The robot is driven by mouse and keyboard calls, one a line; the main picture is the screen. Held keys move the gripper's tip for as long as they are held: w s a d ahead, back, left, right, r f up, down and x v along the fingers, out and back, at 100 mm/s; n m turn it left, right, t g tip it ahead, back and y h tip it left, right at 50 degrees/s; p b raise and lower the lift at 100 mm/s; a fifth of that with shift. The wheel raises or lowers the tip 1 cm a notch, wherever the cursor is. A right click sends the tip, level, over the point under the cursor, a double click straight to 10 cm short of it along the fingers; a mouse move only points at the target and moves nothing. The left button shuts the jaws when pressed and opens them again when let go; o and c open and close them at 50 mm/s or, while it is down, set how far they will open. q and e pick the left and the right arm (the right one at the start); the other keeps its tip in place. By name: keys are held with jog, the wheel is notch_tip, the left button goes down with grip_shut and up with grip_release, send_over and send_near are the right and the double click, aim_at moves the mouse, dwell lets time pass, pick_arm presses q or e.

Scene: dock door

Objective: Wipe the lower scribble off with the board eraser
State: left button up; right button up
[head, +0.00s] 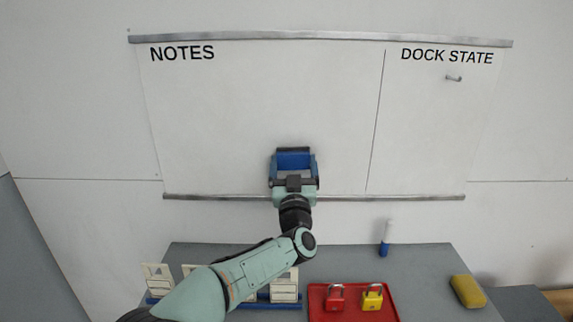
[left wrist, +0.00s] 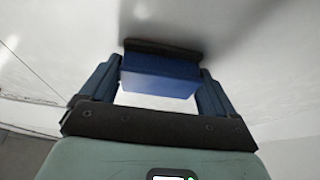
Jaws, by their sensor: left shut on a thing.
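The board eraser (head: 293,160) is a blue block with a dark pad. My left gripper (head: 293,168) is shut on it in front of the lower part of the NOTES area. In the left wrist view the eraser (left wrist: 160,76) sits between the two blue fingers of my left gripper (left wrist: 158,88), its dark pad toward the white board surface. I cannot tell for sure whether the pad touches. The whiteboard (head: 230,110) hangs on the wall. No scribble shows on its visible parts; the spot behind the eraser and gripper is hidden. My right gripper is not in view.
A grey table (head: 345,265) stands below the board. On it are a red tray (head: 350,313) with a red padlock (head: 335,300) and a yellow padlock (head: 372,299), a blue-and-white marker (head: 385,240), a yellow sponge-like block (head: 467,291) and a blue rack with pale cards (head: 284,288).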

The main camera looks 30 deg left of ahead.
aim_at(280, 167)
pick_arm(q)
jog(key=shift+s+a+f+b, duration=0.1)
jog(key=shift+s+a+b, duration=0.35)
jog(key=shift+a, duration=0.25)
jog(key=shift+s+a+b, duration=0.35)
jog(key=shift+a+b, duration=0.1)
jog(key=shift+a, duration=0.25)
jog(key=shift+s+a+b, duration=0.3)
jog(key=shift+s+a, duration=0.05)
jog(key=shift+a, duration=0.35)
jog(key=shift+s+a+b, duration=0.35)
jog(key=shift+a, duration=0.3)
jog(key=shift+s+a+b, duration=0.3)
jog(key=shift+s+a, duration=0.05)
jog(key=shift+a, duration=0.35)
jog(key=shift+s+a+b, duration=0.45)
jog(key=shift+a, duration=0.3)
jog(key=shift+s+a+b, duration=0.45)
jog(key=shift+a, duration=0.3)
jog(key=s+d+b, duration=0.2)
jog(key=s+d, duration=0.1)
jog(key=s, duration=0.2)
jog(key=shift+s, duration=0.15)
jog(key=shift+s+d+b, duration=0.2)
jog(key=shift+s+d, duration=0.2)
jog(key=shift+s, duration=0.25)
jog(key=shift+s+d+b, duration=0.15)
jog(key=shift+s+d, duration=0.2)
jog(key=shift+s, duration=0.25)
